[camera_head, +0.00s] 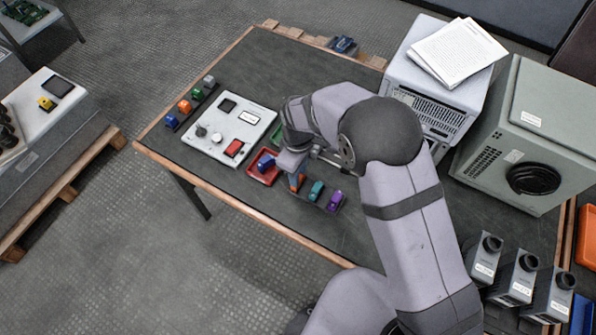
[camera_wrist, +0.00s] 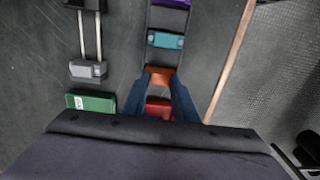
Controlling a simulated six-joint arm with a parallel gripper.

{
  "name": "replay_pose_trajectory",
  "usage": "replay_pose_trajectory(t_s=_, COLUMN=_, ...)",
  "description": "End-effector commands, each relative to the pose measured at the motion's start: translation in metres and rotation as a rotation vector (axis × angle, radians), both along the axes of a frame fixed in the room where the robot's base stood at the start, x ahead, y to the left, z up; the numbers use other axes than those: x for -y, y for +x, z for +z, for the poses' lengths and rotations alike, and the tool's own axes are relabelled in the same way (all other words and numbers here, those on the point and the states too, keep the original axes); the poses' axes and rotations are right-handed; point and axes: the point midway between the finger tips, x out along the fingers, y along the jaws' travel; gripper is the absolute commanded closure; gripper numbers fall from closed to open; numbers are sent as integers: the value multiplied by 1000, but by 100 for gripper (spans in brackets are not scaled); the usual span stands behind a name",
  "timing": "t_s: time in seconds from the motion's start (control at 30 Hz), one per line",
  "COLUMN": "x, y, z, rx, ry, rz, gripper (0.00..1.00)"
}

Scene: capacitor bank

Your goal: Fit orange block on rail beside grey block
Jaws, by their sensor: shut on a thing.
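My gripper (camera_wrist: 158,82) is shut on an orange block (camera_wrist: 159,76), with one blue finger on each side of it. The orange block also shows in the head view (camera_head: 296,183), below my wrist. It is at the near end of a dark rail (camera_wrist: 150,62) that carries a teal block (camera_wrist: 165,40) and a purple block (camera_wrist: 172,2). I cannot tell whether it touches that rail or is slightly raised. A grey block (camera_head: 209,82) is at the far end of another rail, on the table's left, with green, orange and blue blocks in a line.
A red tray (camera_head: 262,178) holding a blue block lies beside my gripper. A pale panel (camera_head: 210,150) with a red switch lies between it and the left rail. A grey piece with two rods (camera_wrist: 88,70) and a green thing (camera_wrist: 91,101) are nearby. Grey cabinets stand at right.

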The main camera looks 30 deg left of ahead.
Motion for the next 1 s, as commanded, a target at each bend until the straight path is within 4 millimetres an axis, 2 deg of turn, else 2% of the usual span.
replay_pose_trajectory(t_s=1.0, x=0, y=0, z=49, rx=0, ry=0, rz=0, gripper=94)
